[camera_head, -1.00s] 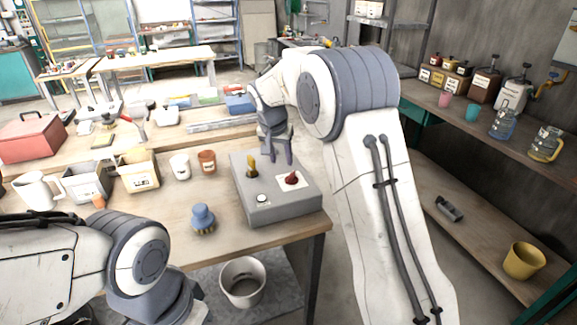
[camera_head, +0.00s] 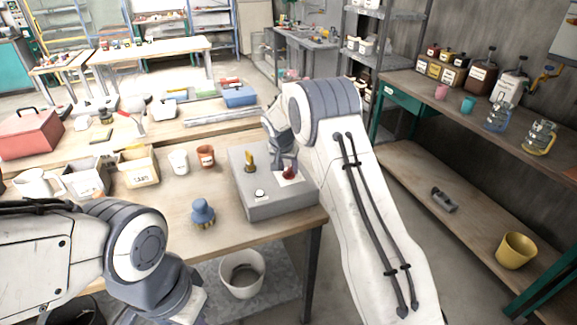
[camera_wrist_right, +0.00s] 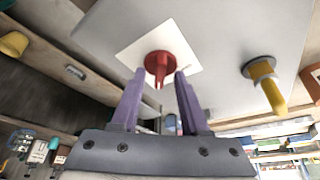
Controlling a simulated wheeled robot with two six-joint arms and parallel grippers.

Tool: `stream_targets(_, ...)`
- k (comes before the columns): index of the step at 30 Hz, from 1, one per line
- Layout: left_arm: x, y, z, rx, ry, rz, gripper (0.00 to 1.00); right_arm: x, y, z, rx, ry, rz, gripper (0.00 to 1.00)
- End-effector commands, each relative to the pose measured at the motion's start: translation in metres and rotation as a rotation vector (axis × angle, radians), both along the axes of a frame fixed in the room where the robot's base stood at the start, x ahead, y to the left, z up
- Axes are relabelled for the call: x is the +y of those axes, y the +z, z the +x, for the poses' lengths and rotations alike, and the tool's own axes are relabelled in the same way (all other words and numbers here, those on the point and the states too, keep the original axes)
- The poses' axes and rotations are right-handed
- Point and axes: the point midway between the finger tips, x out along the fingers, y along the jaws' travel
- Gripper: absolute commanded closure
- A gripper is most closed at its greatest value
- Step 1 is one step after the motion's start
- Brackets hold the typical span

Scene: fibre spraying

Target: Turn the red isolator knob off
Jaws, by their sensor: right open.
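The red isolator knob (camera_head: 289,173) sits on a white square plate on top of the grey control box (camera_head: 265,207). In the right wrist view the red knob (camera_wrist_right: 159,66) shows just beyond my right fingertips. My right gripper (camera_wrist_right: 160,74) is open, with one finger on each side of the knob's near part; I cannot tell whether they touch it. In the head view my right gripper (camera_head: 285,165) is close to the knob and partly hides it. My left arm shows at lower left, but its gripper fingers are not in view.
A yellow handle (camera_head: 249,162) stands on the same box beside the red knob, with a white button (camera_head: 260,194) in front. A blue-topped brush (camera_head: 203,213) stands left of the box. A white bucket (camera_head: 242,274) is below the table.

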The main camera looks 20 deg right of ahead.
Motion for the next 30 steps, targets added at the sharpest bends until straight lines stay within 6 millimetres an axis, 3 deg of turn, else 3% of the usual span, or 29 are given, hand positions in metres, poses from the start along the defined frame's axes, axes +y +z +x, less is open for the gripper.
stream_targets(4, 0.0000, -0.0002, 0.0000, 0.000, 0.000, 0.000, 1.00, -0.0002, -0.0001, 0.0000, 0.000, 0.000, 0.000, 0.55)
stream_targets(5, 0.0000, -0.0002, 0.0000, 0.000, 0.000, 0.000, 1.00, -0.0001, 0.0000, 0.0000, 0.000, 0.000, 0.000, 0.59)
stream_targets(8, 0.0000, -0.0002, 0.0000, 0.000, 0.000, 0.000, 1.00, -0.0002, 0.0002, 0.0000, 0.000, 0.000, 0.000, 0.97)
stream_targets(9, 0.0000, -0.0002, 0.0000, 0.000, 0.000, 0.000, 1.00, -0.0001, 0.0002, 0.0000, 0.000, 0.000, 0.000, 1.00)
stream_targets(20, -0.0001, 0.0009, 0.0000, 0.000, 0.000, 0.000, 1.00, -0.0006, 0.0010, -0.0004, 0.000, 0.029, 0.000, 1.00)
stream_targets(30, 0.0000, 0.0089, 0.0000, 0.000, 0.000, 0.000, 1.00, -0.0020, 0.0020, -0.0015, 0.001, 0.233, 0.001, 1.00)
